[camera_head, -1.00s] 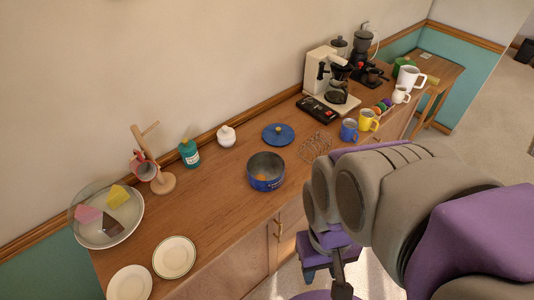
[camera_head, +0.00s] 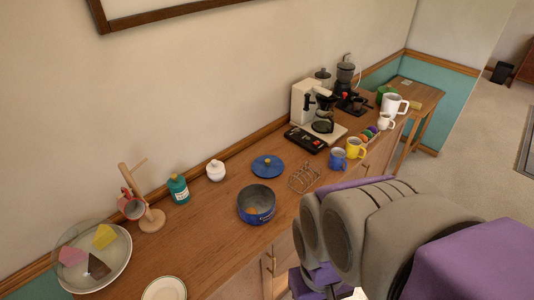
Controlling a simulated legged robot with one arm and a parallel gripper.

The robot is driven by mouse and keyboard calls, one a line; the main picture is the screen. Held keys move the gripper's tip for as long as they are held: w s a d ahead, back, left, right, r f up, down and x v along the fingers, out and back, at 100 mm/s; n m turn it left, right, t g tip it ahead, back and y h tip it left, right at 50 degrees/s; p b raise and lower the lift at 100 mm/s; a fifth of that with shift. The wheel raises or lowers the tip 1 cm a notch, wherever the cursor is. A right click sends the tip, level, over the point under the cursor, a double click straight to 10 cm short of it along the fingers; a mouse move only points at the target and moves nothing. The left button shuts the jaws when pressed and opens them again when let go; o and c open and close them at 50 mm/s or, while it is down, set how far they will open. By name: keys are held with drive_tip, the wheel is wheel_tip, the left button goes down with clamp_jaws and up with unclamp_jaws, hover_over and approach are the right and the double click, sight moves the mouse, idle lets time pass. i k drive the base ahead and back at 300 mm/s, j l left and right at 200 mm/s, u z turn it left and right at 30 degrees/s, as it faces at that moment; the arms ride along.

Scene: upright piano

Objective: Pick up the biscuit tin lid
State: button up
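The blue biscuit tin lid (camera_head: 267,168) lies flat on the wooden sideboard, with a small knob on top. It is behind and slightly right of the open round blue tin (camera_head: 257,207), apart from it. The tin has something small and orange-brown inside. My grey and purple arm fills the lower right of the view, in front of the sideboard. Its far end runs off the bottom edge, so my gripper's fingers do not show. Nothing touches the lid.
A wire toast rack (camera_head: 303,178) stands right of the lid, and a white lidded pot (camera_head: 216,170) and teal bottle (camera_head: 178,189) left. A mug tree (camera_head: 151,219) and domed plate (camera_head: 112,275) are farther left. Mugs (camera_head: 338,160) and a coffee machine (camera_head: 309,104) stand right.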

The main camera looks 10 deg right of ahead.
sight(266, 166)
drive_tip(key=i+l+u, duration=0.15)
drive_tip(key=i+l, duration=0.15)
drive_tip(key=l, duration=0.15)
drive_tip(key=i+l+u, duration=0.1)
drive_tip(key=i+l, duration=0.2)
drive_tip(key=l, duration=0.2)
